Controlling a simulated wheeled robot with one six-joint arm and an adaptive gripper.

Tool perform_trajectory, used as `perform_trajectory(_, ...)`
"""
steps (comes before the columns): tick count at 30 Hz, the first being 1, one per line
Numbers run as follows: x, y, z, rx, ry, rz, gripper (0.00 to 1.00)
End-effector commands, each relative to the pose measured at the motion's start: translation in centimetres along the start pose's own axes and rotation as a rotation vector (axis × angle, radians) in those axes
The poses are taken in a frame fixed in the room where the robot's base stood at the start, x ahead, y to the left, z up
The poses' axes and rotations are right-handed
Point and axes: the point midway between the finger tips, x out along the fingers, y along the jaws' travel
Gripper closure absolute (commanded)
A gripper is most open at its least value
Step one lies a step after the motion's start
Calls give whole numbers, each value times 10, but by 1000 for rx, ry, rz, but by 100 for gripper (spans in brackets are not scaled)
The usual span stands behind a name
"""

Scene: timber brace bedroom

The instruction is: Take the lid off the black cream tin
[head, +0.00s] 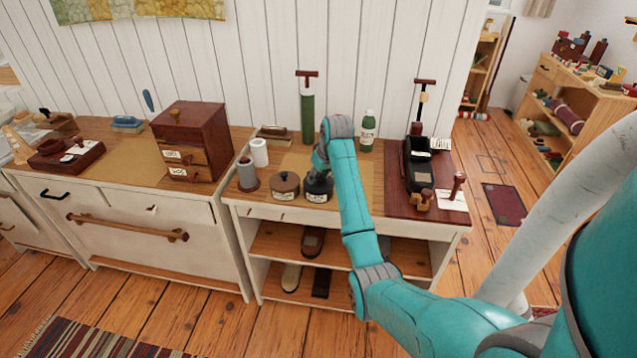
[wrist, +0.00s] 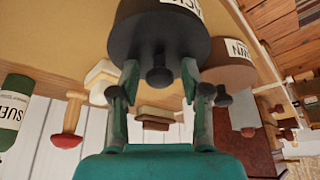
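The black cream tin (head: 318,189) stands on the top of the white shoe-care bench, with a pale label on its front. In the wrist view the tin (wrist: 150,38) fills the top middle, and its round black lid knob (wrist: 159,75) points toward me. My gripper (wrist: 160,76) is open, with one finger on each side of the knob and a gap showing on both sides. In the head view my gripper (head: 319,168) is right above the tin and partly hides its lid. The lid appears to be on the tin.
A brown tin (head: 286,186) stands close on the left, with a grey capped container (head: 247,175) beyond it. A green pump (head: 307,115) and green bottle (head: 368,130) stand behind. A dark red tray (head: 441,202) holding a black item is to the right.

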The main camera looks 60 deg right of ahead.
Motion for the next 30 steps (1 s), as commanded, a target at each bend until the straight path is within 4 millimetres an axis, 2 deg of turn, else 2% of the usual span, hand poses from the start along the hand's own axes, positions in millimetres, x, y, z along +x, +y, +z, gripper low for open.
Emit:
perform_trajectory(1,0,0,0,0,-1,0,74)
perform_trajectory(4,0,0,0,0,-1,0,99)
perform_trajectory(13,1,0,1,1,-3,-1,100)
perform_trajectory(17,-6,0,-2,0,-2,0,100)
perform_trajectory(30,-76,0,-32,0,1,1,100)
